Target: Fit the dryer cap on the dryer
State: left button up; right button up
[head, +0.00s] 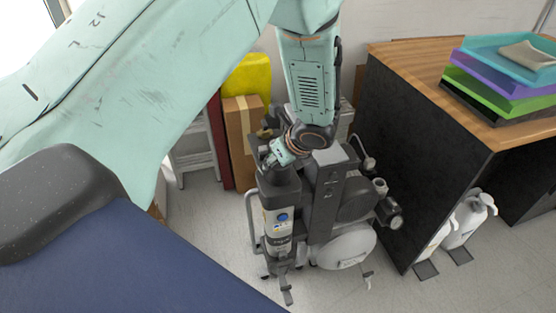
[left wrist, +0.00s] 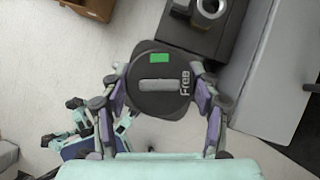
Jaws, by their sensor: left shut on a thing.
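The dryer (head: 277,222) is an upright cylinder with a pale label on the front left of the compressor in the head view. The dryer cap is a dark round disc (left wrist: 150,105) with a raised bar, a green patch and the word "Free" in the left wrist view. My left gripper (left wrist: 160,84) is shut on the cap, with a finger on each side of it. In the head view this gripper (head: 277,160) is at the top of the dryer. I cannot tell whether the cap is seated or just above it. My right gripper is not in view.
The compressor (head: 335,205) stands close on the right of the dryer, with a white tank (head: 345,247) low down. A wooden-topped cabinet (head: 400,165) with stacked trays (head: 500,75) is further right. A cardboard box (head: 243,135) stands behind. Floor is clear in front.

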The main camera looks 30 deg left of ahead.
pick_arm(q)
jog(key=shift+f+b, duration=0.4)
jog(key=shift+f, duration=0.15)
jog(key=o, duration=1.3)
jog(key=v, duration=0.7)
jog(key=shift+r, duration=0.25)
jog(key=shift+d, duration=0.15)
